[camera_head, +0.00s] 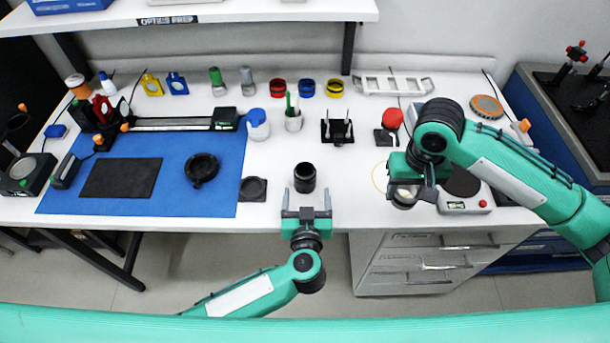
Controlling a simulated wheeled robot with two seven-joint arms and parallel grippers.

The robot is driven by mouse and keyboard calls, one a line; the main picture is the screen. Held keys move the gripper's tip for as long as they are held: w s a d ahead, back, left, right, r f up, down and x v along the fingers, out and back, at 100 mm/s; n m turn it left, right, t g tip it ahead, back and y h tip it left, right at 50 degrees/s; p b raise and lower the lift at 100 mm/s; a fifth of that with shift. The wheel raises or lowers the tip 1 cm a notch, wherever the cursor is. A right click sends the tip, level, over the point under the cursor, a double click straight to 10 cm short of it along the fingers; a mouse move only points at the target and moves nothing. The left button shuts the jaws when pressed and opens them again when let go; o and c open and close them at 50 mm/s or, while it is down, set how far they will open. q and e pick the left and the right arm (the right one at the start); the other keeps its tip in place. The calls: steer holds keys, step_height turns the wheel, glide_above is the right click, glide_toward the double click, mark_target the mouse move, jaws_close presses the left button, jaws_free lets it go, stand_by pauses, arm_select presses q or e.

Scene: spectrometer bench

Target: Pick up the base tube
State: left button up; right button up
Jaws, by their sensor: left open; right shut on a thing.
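A short black cylinder (304,177), which looks like the base tube, stands upright on the white bench near the front edge. My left gripper (306,213) is open and empty at the bench's front edge. Its two fingers point toward the black cylinder, just short of it and apart from it. My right gripper (415,196) is shut on a small round thing with a pale, shiny face (403,201), over the right part of the bench. The gripper and wrist hide part of that thing, so I cannot tell exactly what it is.
A blue mat (218,150) on the left bears a black ring (201,168) and a dark pad (121,178). A flat black square part (253,188) lies left of the cylinder.

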mark_target(305, 187)
arm_select(q)
steer(key=w, duration=0.4)
steer(key=shift+a+f+p, duration=0.1)
steer(key=shift+a+p, duration=0.1)
steer(key=shift+p, duration=0.2)
arm_select(e)
steer(key=shift+r, duration=0.55)
arm_select(q)
steer(key=shift+w+f, duration=0.15)
steer(key=shift+w, duration=0.2)
steer(key=shift+s, duration=0.1)
steer(key=c, duration=1.2)
steer(key=shift+o, duration=0.2)
step_height(305, 187, up, 20)
